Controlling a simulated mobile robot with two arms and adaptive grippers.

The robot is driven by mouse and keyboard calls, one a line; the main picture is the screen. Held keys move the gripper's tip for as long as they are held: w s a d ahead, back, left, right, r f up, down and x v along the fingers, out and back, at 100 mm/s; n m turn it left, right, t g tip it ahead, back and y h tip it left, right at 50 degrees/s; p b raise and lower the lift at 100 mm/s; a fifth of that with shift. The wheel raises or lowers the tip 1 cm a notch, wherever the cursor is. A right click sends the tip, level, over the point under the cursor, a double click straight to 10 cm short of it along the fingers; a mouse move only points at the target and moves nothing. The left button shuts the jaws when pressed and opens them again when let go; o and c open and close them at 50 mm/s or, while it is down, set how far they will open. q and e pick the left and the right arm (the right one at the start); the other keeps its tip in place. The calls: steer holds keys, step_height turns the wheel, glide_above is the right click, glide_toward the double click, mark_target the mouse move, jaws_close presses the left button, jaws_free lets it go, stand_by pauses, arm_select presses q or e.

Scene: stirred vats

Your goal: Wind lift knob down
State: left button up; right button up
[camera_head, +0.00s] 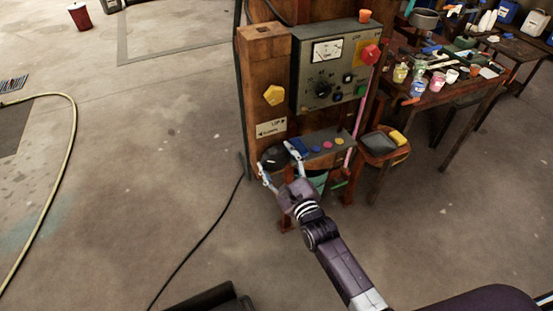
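A round black knob (273,157) sits low on the brown wooden post, just under a white label (271,127) with two arrows pointing opposite ways. I take it to be the lift knob. My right gripper (278,160) is at the knob, with its fingers spread on either side, one at the lower left and one at the upper right. I cannot tell whether the fingers touch the knob or stand just clear of it. My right arm reaches in from the lower right. My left gripper is out of view.
A grey control panel (318,83) with a dial, meter and red button is right of the post. A shelf (343,139) with coloured buttons lies below it. A stool (379,158) and cluttered table (451,95) stand to the right. A cable (202,240) crosses open floor at left.

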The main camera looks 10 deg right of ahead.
steer(key=shift+c, duration=1.3)
steer(key=shift+n, duration=0.3)
